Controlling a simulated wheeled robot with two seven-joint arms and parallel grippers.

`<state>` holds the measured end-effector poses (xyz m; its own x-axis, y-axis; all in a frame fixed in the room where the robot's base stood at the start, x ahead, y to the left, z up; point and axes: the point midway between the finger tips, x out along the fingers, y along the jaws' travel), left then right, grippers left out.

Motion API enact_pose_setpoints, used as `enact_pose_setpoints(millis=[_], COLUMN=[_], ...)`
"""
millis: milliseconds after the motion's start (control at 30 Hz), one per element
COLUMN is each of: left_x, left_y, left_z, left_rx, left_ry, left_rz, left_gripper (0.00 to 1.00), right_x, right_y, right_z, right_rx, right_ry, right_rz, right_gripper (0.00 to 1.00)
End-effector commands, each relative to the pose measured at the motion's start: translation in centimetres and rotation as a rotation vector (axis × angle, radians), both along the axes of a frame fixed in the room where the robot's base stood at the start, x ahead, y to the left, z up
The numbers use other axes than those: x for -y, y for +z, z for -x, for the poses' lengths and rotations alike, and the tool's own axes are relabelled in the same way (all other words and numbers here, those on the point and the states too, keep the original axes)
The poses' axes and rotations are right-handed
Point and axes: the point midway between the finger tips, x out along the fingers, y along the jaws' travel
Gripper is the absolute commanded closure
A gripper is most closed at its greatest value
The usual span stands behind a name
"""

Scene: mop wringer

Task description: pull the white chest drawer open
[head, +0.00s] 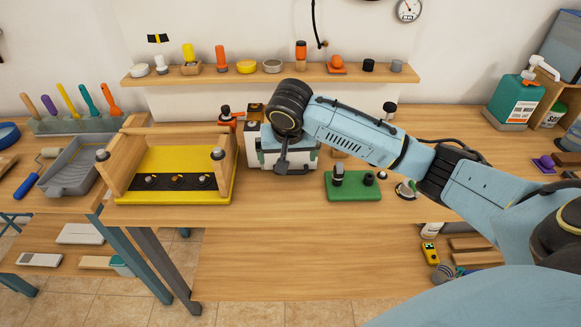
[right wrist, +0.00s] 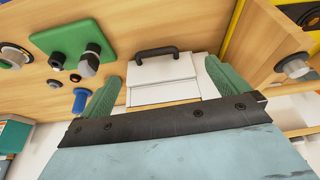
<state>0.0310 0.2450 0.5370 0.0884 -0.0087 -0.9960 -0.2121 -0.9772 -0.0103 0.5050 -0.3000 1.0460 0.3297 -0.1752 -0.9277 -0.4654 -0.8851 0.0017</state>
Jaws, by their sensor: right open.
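The white chest (head: 270,157) stands on the workbench, left of the green board, partly hidden by my right arm. The right wrist view shows its white drawer front (right wrist: 160,70) with a dark bar handle (right wrist: 156,52). The drawer looks shut, though part of the chest is covered. My right gripper (head: 285,155) is over the chest. Its green fingers (right wrist: 163,85) are spread wide, with the white chest between them in the picture and nothing gripped. The handle lies beyond the fingertips in that view; I cannot tell the exact gap. My left gripper is not in view.
A yellow frame with wooden sides (head: 185,190) stands left of the chest. A green board with knobs (head: 353,187) lies to its right. A wall shelf (head: 220,76) with small items runs behind. Bare bench lies in front of the chest.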

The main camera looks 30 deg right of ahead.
Motion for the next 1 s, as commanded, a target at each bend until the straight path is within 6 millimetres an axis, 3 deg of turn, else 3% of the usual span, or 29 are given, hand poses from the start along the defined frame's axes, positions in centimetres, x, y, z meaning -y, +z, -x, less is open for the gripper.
enact_pose_setpoints(millis=[100, 267, 700, 1000], left_x=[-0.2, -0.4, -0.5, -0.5], left_y=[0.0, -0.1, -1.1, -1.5], left_z=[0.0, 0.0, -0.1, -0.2], left_rx=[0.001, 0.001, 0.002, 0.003], left_ry=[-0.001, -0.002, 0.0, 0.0], left_rz=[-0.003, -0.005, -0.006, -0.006], left_gripper=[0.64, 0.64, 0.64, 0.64], right_x=[1.3, 1.8, 3.5, 4.0], right_y=[1.2, 0.2, -8.0, -10.8], right_z=[-0.7, -1.2, -4.0, -5.1], right_rx=[0.007, 0.006, 0.007, 0.01], right_ry=[-0.055, -0.071, -0.068, -0.065], right_rz=[0.006, 0.004, 0.004, 0.003], right_gripper=[0.0, 0.0, 0.0, 0.0])
